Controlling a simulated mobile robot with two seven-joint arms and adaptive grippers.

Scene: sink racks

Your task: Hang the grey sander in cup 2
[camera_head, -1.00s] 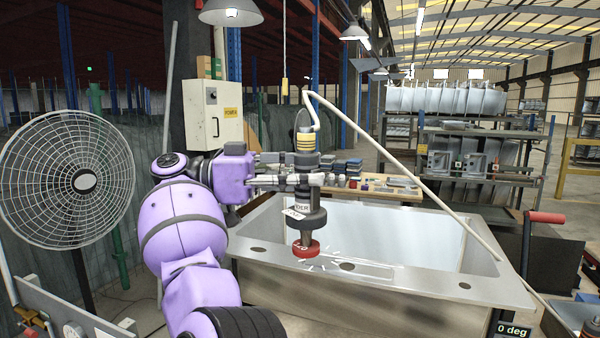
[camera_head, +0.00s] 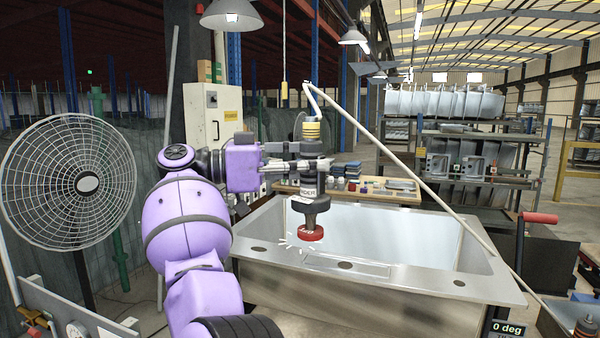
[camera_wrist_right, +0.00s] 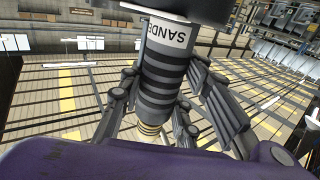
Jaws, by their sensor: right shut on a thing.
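The sander (camera_head: 309,187) is dark grey and black, with a white label, a yellow-banded top and a red disc at its lower end. It hangs upright over the near rim of the steel sink (camera_head: 400,283), with a hose rising from its top. My right gripper (camera_head: 311,168) is shut around its body. In the right wrist view, the fingers (camera_wrist_right: 168,98) sit on both sides of the ribbed sander body (camera_wrist_right: 161,72). I cannot make out cup 2. My left gripper is out of view.
A large fan (camera_head: 84,184) stands at left. A red-handled crank (camera_head: 540,218) and another tool (camera_head: 586,330) are at right.

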